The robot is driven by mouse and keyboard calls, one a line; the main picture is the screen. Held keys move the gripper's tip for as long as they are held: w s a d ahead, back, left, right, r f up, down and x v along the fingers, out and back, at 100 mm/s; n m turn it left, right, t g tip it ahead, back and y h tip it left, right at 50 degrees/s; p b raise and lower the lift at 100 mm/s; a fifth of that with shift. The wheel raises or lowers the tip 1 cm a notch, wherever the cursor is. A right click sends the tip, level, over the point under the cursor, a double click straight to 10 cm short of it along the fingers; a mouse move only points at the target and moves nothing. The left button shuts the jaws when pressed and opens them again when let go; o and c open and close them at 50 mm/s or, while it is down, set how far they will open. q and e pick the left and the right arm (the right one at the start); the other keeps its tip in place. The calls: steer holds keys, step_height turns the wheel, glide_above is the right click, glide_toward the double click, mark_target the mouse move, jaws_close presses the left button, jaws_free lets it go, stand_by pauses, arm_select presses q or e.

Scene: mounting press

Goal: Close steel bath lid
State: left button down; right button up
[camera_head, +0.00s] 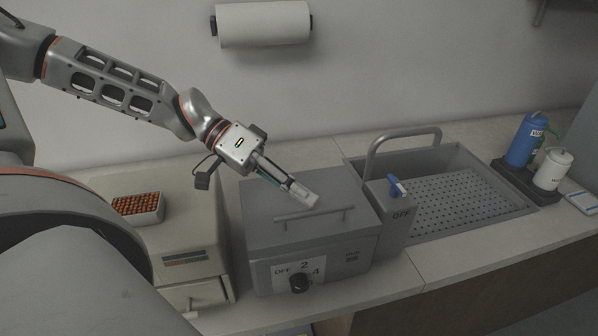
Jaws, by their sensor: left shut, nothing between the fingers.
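The steel bath (344,277) is a grey box on the counter with a dial and "OFF 2 4" markings on its front. Its flat grey lid (265,204) lies level across the top, with a bar handle (314,214) near the front edge. No gap between lid and bath is visible from here. My left gripper (308,199) is shut and empty, over the lid just behind the handle. I cannot tell whether its fingertips touch the lid. My right gripper is not in view.
A sink (520,206) with a perforated tray and a faucet (404,133) is right of the bath. A beige machine (170,251) with a tray of orange pieces (137,207) stands left. Bottles (525,142) stand far right. A paper roll (264,24) hangs on the wall.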

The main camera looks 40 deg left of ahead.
mark_target(294, 208)
arm_select(q)
steer(key=shift+s+f, duration=0.15)
steer(key=shift+s, duration=0.05)
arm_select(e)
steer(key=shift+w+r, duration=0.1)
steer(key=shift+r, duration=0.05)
arm_select(q)
steer(key=shift+w+a+r+p, duration=0.1)
steer(key=shift+w+r+p, duration=0.05)
steer(key=shift+r+p, duration=0.45)
steer(key=r+p, duration=0.1)
steer(key=w+a+r+p, duration=0.1)
steer(key=p, duration=0.1)
steer(key=shift+w+a+r, duration=0.15)
steer(key=shift+a+r, duration=0.05)
steer(key=shift+r, duration=0.1)
steer(key=r+v, duration=0.1)
steer(key=v, duration=0.9)
steer(key=shift+s+d, duration=0.3)
steer(key=shift+d, duration=0.15)
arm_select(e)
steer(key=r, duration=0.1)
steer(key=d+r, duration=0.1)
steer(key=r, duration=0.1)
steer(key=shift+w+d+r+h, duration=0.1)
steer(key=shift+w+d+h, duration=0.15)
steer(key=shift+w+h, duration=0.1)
